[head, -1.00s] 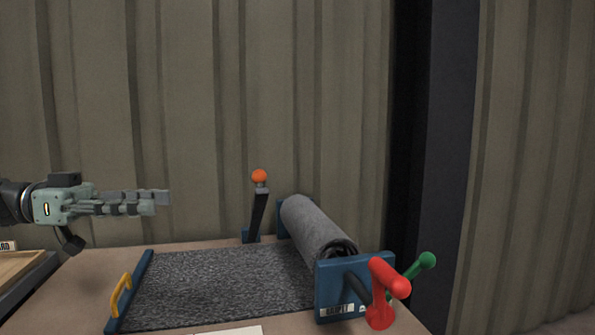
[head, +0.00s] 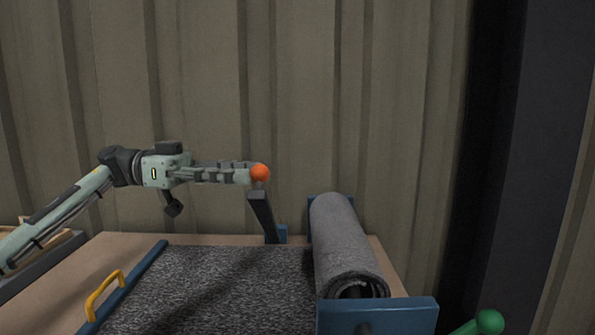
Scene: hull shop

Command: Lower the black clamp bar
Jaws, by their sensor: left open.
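The black clamp bar (head: 263,214) stands steeply raised at the back of the bench, leaning a little to the left in the picture. An orange ball knob (head: 260,172) tops it. My left gripper (head: 246,174) is open and comes in level from the left. Its fingertips are at the knob's left side in the picture; I cannot tell whether they touch it or lie around it. The bar's foot is by a small blue bracket (head: 283,233). My right gripper is not in view.
A roll of grey fabric (head: 345,244) lies right of the bar, with a blue end plate (head: 377,317) in front. Grey fabric (head: 215,290) is spread on the bench. A blue strip with a yellow handle (head: 104,292) edges it. A green knob (head: 490,321) is front right.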

